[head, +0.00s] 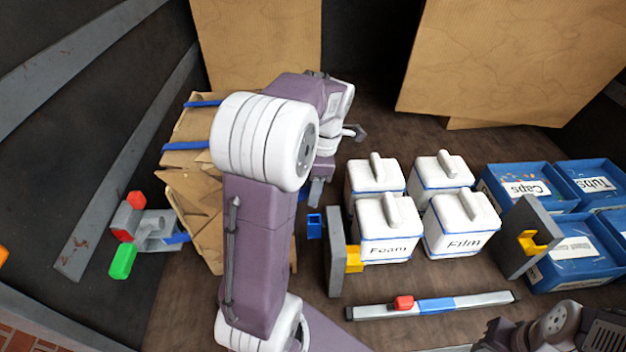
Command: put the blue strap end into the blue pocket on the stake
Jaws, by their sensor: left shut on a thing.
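Blue straps (186,146) run over the cardboard boxes (205,220) at the left and pass behind my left arm. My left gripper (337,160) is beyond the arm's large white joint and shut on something. What it holds is mostly hidden; a bit of blue beside the lower finger may be the strap end. The blue pocket (315,226) is on the left side of the upright grey stake (335,270), nearer than the gripper and apart from it. My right gripper (489,337) is partly in view at the bottom right; its jaws cannot be made out.
A yellow pocket (354,259) is on the stake's right side. White lidded canisters (388,230) stand close to its right, with blue bins (515,185) beyond. A rail with a red slider (403,302) lies in front. A grey buckle (155,232) is at the left.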

